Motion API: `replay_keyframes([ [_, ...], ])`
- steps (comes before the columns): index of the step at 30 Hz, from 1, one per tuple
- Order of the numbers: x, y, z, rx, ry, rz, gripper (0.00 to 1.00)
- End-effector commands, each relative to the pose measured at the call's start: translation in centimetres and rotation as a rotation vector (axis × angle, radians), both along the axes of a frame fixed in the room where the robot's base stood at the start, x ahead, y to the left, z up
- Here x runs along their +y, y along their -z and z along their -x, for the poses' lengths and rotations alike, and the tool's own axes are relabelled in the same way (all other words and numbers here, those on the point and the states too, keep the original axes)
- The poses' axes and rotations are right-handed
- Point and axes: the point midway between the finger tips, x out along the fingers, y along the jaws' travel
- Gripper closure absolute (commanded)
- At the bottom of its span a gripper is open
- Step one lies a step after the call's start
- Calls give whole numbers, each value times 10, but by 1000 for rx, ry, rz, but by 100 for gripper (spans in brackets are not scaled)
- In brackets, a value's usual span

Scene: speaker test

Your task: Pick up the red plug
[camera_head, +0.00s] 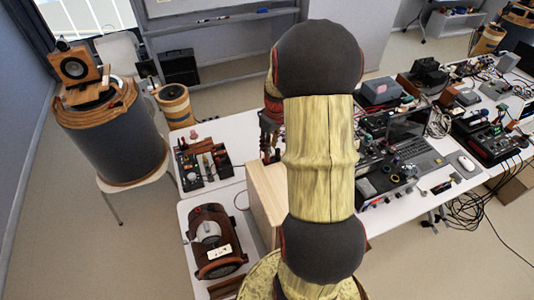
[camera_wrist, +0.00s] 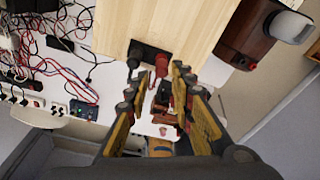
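The red plug (camera_wrist: 161,66) shows in the wrist view, sticking out from a black socket plate (camera_wrist: 152,54) on a pale wooden panel (camera_wrist: 185,25). A black plug (camera_wrist: 133,60) sits beside it on the left. My gripper (camera_wrist: 156,76) is open, with its two yellow-padded fingers apart. The red plug lies in line with the gap between the fingertips, nearer the right one. I see no grip on it; whether a fingertip touches it I cannot tell.
A brown wooden device (camera_head: 213,242) stands left of the box. A dark organizer tray (camera_head: 203,163) lies behind it. A laptop (camera_head: 410,135) and many cables crowd the table to the right. A large speaker drum (camera_head: 115,135) stands at the left.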

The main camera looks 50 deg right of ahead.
Motion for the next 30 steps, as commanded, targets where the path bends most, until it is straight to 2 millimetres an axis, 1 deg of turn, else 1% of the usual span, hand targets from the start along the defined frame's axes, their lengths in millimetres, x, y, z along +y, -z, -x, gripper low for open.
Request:
replay_keyframes([
  [1,1,6,-1,2,0,-1,76],
  [5,1,17,-4,2,0,-1,76],
  [12,2,49,-12,2,0,-2,76],
  [15,2,58,-13,1,0,-1,76],
  [23,1,60,-13,-1,0,0,76],
  [30,1,60,-13,-1,0,0,90],
])
